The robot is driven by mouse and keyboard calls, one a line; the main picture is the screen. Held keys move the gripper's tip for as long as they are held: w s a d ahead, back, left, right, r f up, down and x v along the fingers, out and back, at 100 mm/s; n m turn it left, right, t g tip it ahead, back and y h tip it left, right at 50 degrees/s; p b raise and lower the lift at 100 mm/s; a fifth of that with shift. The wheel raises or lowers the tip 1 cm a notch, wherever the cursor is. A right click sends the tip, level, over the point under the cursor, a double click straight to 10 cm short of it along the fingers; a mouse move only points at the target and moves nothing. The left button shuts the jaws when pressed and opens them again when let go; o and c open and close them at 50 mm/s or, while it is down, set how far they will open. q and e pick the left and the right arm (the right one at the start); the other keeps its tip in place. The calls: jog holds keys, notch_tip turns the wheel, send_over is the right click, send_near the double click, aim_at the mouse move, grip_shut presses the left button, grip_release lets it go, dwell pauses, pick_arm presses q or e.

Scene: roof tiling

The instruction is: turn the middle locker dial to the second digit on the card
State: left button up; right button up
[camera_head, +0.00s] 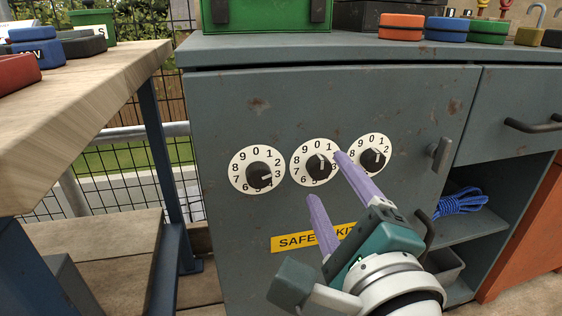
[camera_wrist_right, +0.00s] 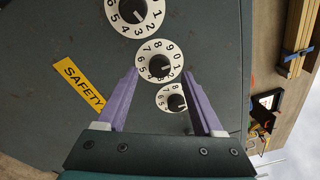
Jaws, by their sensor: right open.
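The middle dial (camera_head: 313,176) is a white number disc with a black knob, on the grey locker door between the left dial (camera_head: 238,170) and the right dial (camera_head: 384,140). Its knob mark looks upward, near 0 and 1, but is too small to read surely. My right gripper (camera_head: 325,178) has purple fingers, spread open and empty, in front of the door. One fingertip is below the middle dial, the other at its right edge. In the right wrist view the middle dial (camera_wrist_right: 150,50) shows beyond and between the fingertips; contact is unclear. I cannot make out a card. My left gripper is not in view.
A yellow SAFETY KIT label (camera_head: 290,242) is on the door below the dials. A door handle (camera_head: 440,153) juts out at the right. An open shelf with blue rope (camera_head: 460,202) is beside the door. A wooden bench (camera_head: 95,95) stands at left.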

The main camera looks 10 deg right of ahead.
aim_at(319, 167)
jog(key=shift+w, duration=1.2)
grip_shut()
